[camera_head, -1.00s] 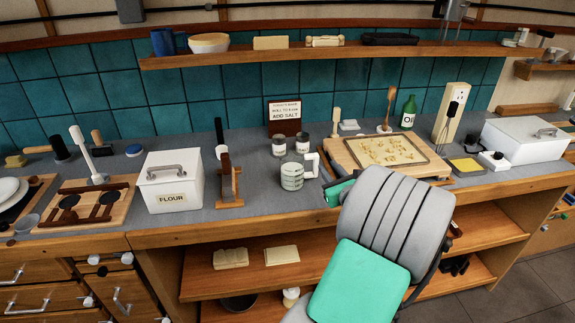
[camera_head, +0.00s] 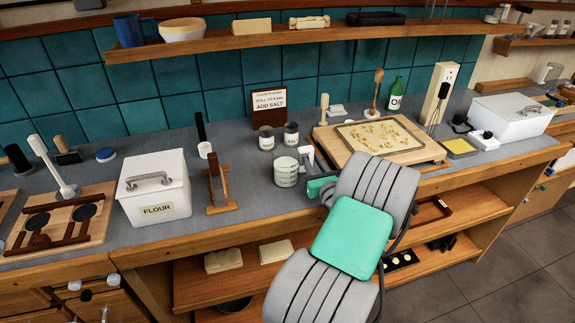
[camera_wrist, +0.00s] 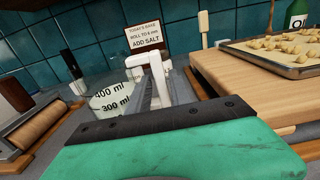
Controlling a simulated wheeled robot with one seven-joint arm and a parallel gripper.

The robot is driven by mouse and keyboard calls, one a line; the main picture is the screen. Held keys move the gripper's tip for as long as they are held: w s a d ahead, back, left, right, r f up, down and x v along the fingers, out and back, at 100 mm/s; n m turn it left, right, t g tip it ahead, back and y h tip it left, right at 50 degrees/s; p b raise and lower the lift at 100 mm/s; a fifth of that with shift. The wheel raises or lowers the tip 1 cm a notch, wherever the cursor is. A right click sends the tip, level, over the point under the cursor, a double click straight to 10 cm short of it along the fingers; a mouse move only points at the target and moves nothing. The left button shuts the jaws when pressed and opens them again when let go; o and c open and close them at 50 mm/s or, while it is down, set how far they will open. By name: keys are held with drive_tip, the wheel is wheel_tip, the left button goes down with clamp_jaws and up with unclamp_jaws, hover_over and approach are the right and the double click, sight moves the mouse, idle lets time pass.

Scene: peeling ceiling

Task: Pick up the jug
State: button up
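The jug (camera_head: 286,172) is a clear measuring jug with ml marks and a white handle. It stands upright on the grey counter, right of the wooden stand. In the wrist view the jug (camera_wrist: 112,98) is close at left, its handle (camera_wrist: 158,70) just beyond my gripper (camera_wrist: 170,122). In the head view my gripper (camera_head: 318,187), with green parts, is low at the jug's right, near the counter's front edge. My arm hides part of it. I cannot tell whether its fingers are apart, or whether they touch the handle.
A wooden board (camera_head: 330,146) with a baking tray (camera_head: 379,134) lies right of the jug. Two small tins (camera_head: 266,138) and a recipe sign (camera_head: 269,101) stand behind it. The wooden stand (camera_head: 218,190) and flour bin (camera_head: 153,188) are at left. An open shelf (camera_head: 200,283) lies below.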

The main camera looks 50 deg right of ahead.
drive_tip(key=p+x, duration=0.1)
drive_tip(key=x, duration=0.4)
drive_tip(key=shift+w+d, duration=0.15)
drive_tip(key=shift+w, duration=0.05)
clamp_jaws()
idle(1.1)
